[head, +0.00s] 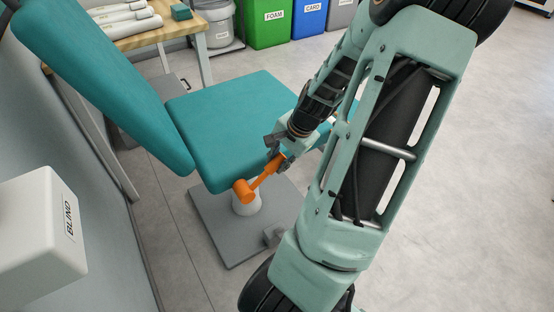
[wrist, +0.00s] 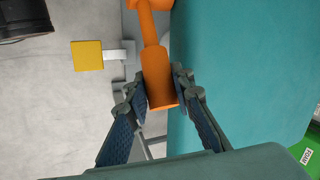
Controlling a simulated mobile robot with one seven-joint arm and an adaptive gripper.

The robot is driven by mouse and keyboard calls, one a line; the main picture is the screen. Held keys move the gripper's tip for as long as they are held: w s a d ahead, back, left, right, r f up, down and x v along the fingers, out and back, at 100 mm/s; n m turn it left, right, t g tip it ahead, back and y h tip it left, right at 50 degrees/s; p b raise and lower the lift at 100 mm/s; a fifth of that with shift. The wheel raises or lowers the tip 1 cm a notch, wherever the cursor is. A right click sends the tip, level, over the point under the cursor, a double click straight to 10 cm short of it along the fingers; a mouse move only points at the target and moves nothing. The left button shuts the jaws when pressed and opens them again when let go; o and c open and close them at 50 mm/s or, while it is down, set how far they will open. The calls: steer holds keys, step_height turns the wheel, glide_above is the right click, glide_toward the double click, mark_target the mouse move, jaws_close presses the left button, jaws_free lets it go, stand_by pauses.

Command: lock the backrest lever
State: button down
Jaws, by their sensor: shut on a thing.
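The orange backrest lever (head: 262,179) sits at the side of the teal chair, its round hub (head: 244,192) beside the near edge of the seat (head: 228,120). Its handle rises from the hub up to the right. My gripper (head: 278,160) is at the handle's outer end. In the wrist view the lever (wrist: 155,62) runs down between the two fingers of my gripper (wrist: 160,88), which are shut on its thick handle end. The teal backrest (head: 100,80) leans back to the left, away from the seat.
The grey chair base plate (head: 228,238) lies below. A yellow pad (wrist: 87,55) shows near the floor in the wrist view. A white BLIND box (head: 40,225) is at the left. A wooden table (head: 150,38) and a green FOAM bin (head: 268,25) stand behind. Floor at the right is clear.

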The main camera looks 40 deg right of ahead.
steer(key=shift+s+d+f+y+p, duration=0.1)
steer(key=shift+d+f+y+p, duration=0.45)
steer(key=shift+p, duration=0.4)
step_height(320, 180, down, 7)
steer(key=d+m+t+y, duration=0.1)
steer(key=y, duration=0.4)
steer(key=shift+s+d+t+p, duration=0.2)
steer(key=shift+t+p, duration=0.1)
steer(key=shift+p, duration=0.15)
steer(key=shift+y, duration=0.25)
steer(key=c, duration=1.7)
jaws_free()
steer(key=shift+o, duration=0.2)
steer(key=v, duration=0.8)
